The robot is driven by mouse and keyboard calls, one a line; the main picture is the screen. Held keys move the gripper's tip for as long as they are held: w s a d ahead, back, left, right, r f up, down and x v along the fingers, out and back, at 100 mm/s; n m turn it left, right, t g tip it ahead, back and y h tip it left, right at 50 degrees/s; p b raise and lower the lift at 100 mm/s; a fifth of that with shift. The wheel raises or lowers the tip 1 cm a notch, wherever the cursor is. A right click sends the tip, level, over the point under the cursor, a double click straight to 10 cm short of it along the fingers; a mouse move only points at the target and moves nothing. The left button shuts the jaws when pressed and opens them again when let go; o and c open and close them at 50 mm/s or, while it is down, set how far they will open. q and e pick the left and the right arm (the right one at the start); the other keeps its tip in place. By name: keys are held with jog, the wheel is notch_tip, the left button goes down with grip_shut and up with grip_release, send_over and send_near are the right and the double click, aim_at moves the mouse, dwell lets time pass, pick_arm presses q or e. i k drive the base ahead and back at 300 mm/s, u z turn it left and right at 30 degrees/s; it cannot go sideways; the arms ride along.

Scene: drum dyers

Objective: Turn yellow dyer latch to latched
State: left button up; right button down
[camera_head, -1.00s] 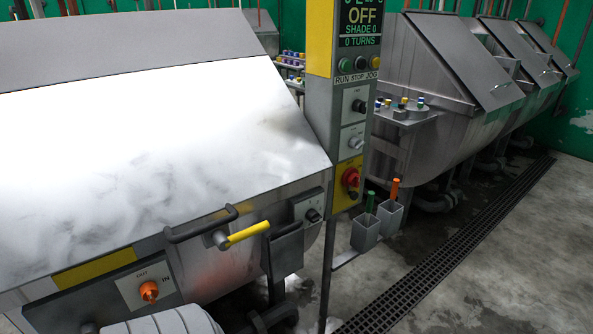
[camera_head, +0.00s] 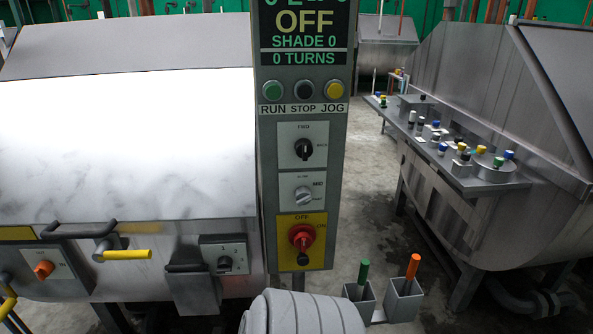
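The yellow dyer latch (camera_head: 127,254) is a short yellow bar on a grey pivot, on the front of the left steel dyer (camera_head: 150,285). The bar lies about level and points right from its pivot. It sits just below a dark grab handle (camera_head: 78,230) at the lower edge of the bright lid (camera_head: 120,140). Nothing touches the latch. Neither of my grippers shows in the head view.
A control post (camera_head: 303,190) with a screen reading OFF and a red knob (camera_head: 302,238) stands right of the dyer. Two square cups hold a green stick (camera_head: 362,277) and an orange stick (camera_head: 412,268). Another dyer (camera_head: 440,200) stands at the right, with wet floor between.

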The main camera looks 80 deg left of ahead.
aim_at(103, 252)
jog(key=i, duration=0.8)
jog(key=u, duration=4.15)
jog(key=i, duration=0.25)
